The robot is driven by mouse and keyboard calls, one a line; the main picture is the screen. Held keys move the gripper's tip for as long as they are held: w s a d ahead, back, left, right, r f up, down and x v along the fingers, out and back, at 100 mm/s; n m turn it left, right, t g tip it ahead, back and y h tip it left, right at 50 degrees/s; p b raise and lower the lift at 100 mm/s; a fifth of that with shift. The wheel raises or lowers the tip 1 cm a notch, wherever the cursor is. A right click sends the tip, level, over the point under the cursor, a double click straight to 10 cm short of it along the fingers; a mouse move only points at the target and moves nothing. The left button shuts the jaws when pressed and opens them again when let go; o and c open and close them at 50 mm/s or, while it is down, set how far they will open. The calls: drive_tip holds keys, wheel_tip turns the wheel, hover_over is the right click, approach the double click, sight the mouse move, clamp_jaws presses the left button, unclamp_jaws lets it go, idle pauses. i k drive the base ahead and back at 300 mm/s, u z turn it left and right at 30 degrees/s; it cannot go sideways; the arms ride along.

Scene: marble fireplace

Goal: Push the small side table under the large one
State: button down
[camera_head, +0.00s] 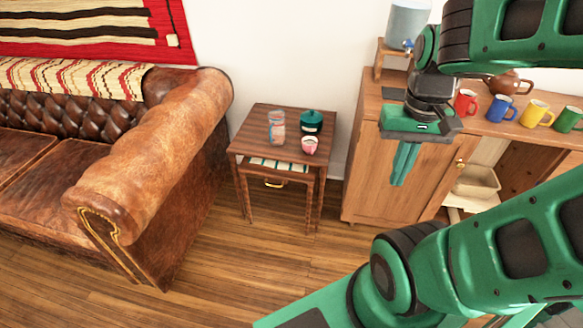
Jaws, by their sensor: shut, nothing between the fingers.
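The large side table (257,115) is wooden and stands between the leather sofa and the wooden cabinet. On its top are a clear jar, a teal lidded pot and a small pink cup. The small side table (297,177) is lower and shows beneath the large one's front edge, with a striped cloth or inlay on its top and a brass handle below. How far it sits in under the large table is hard to tell. My gripper (401,180) hangs in the air to the right of both tables, in front of the cabinet, fingers together and pointing down.
A brown leather sofa (150,150) stands close on the left. A wooden cabinet (375,165) stands on the right, with several mugs, a teapot and a water dispenser (408,25) on top. The wooden floor (220,270) in front of the tables is clear.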

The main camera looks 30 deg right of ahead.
sight(268, 174)
drive_tip(key=u, duration=2.65)
drive_tip(key=k, duration=0.8)
drive_tip(key=z, duration=1.6)
drive_tip(key=i, duration=0.85)
drive_tip(key=z, duration=0.1)
